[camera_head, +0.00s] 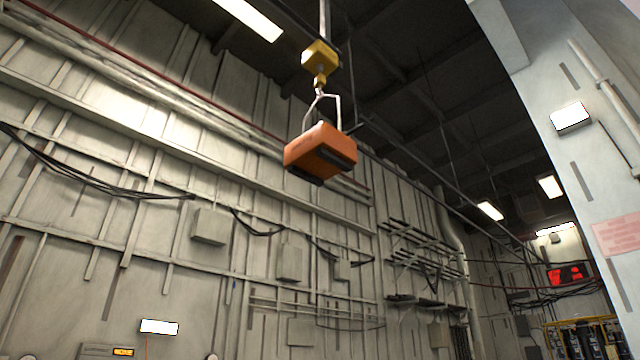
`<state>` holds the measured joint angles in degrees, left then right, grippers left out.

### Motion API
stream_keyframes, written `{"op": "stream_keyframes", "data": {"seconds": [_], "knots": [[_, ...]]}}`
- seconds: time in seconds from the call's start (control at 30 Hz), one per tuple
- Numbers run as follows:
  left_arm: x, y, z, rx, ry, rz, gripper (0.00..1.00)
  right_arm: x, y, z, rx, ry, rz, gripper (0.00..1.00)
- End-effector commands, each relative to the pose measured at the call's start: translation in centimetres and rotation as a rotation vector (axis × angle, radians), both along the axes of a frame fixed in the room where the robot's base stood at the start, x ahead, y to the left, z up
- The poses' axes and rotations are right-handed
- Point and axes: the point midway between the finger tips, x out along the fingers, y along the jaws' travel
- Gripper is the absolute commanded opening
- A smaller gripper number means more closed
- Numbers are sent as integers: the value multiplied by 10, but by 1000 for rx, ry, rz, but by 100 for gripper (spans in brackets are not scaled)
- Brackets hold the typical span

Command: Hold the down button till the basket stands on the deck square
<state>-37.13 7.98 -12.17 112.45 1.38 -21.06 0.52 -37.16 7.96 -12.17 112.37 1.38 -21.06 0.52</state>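An orange basket (318,146) hangs high in the air in the middle of the camera_head view. I see it from below, with dark parts on its underside. A pale sling joins it to a yellow hoist hook block (320,56) above, on a line that runs up out of the frame. The basket is clear of everything around it. The down button and the deck square do not show in this view. Neither of my grippers is in view.
A pale ribbed wall with cables and boxes (209,227) fills the left and middle. A panel with a small orange display (123,352) is at the bottom left. A red lit sign (568,274) and a yellow rack (583,338) are at the lower right.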

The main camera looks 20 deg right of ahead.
Motion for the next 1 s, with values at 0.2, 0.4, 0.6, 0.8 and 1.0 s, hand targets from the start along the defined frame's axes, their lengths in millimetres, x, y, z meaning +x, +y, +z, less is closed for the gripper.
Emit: {"op": "stream_keyframes", "data": {"seconds": [0.2, 0.4, 0.6, 0.8, 1.0], "knots": [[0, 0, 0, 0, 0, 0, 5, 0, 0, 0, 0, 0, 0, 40], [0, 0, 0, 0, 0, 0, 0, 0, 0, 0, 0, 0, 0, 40], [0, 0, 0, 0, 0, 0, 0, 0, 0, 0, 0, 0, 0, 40], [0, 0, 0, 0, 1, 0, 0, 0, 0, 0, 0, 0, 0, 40], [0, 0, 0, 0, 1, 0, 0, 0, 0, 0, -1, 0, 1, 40]]}}
